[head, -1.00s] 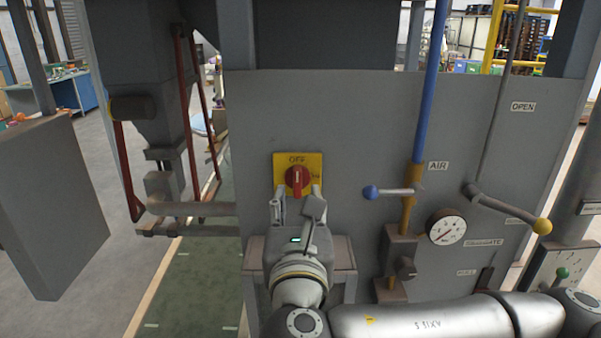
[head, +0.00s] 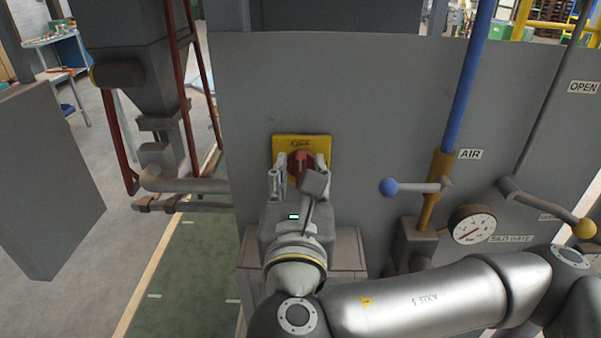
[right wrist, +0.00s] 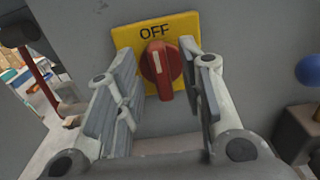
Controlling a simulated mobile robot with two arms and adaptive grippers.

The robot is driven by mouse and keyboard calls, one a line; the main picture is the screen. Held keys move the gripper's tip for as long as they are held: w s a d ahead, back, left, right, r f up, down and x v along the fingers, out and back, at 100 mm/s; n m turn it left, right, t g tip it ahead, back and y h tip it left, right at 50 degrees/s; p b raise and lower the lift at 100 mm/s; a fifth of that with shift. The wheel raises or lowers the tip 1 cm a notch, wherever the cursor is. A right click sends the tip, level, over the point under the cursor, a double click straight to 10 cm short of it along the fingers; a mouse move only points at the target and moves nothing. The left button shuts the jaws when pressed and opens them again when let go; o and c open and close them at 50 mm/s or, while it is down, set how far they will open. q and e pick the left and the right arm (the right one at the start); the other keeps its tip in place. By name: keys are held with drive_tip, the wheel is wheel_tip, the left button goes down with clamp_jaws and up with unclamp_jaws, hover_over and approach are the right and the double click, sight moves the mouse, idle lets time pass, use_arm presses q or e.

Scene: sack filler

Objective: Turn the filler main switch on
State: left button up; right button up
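The main switch is a red rotary knob (head: 300,159) on a yellow plate (head: 319,145), fixed to the grey cabinet face. In the right wrist view the knob (right wrist: 161,70) has its white mark upright toward the word OFF on the plate (right wrist: 184,27). My right gripper (head: 299,170) is at the switch, its fingers apart with one on each side of the knob. In the wrist view the open fingers (right wrist: 158,78) show gaps to the knob on both sides. The lower part of the plate is partly hidden by the gripper in the head view. My left gripper is not in view.
Right of the switch, a blue-knobbed air lever (head: 389,187), a gauge (head: 472,225) and a yellow-knobbed lever (head: 584,229) stick out from the cabinet (head: 370,110). Pipes (head: 185,183) run at its left. Green floor (head: 190,275) is clear at lower left.

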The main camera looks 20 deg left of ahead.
drive_tip(key=c, duration=0.5)
drive_tip(key=shift+w, duration=0.1)
clamp_jaws()
